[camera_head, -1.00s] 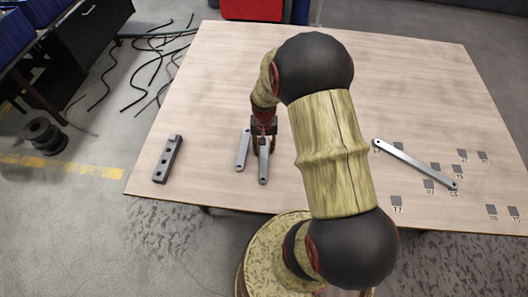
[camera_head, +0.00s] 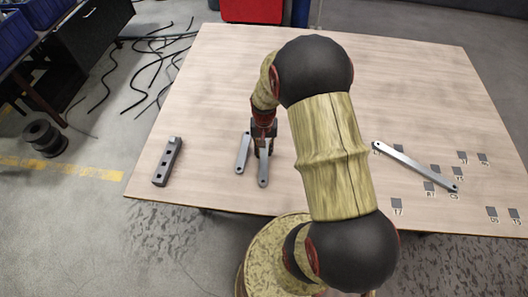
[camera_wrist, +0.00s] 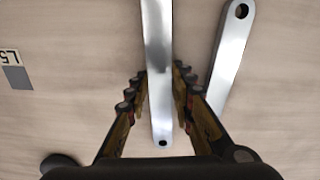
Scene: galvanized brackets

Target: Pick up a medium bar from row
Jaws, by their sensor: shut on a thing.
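Two flat silver bars with end holes lie side by side near the front of the table. My gripper (camera_head: 264,146) is over the right one and shut on it. This held bar (camera_head: 264,170) runs between the fingers in the wrist view (camera_wrist: 160,60), with its holed end toward the camera. I cannot tell whether it is clear of the table. The neighbouring bar (camera_head: 242,154) lies close to its left in the head view, and to its right, slightly angled, in the wrist view (camera_wrist: 230,60). In the wrist view my gripper (camera_wrist: 160,88) has a finger on each side of the held bar.
A longer silver bar (camera_head: 415,166) lies at the table's right among several labelled grey squares (camera_head: 397,203). A dark grey block with holes (camera_head: 168,162) lies at the left. The wooden table (camera_head: 400,75) is clear at the back.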

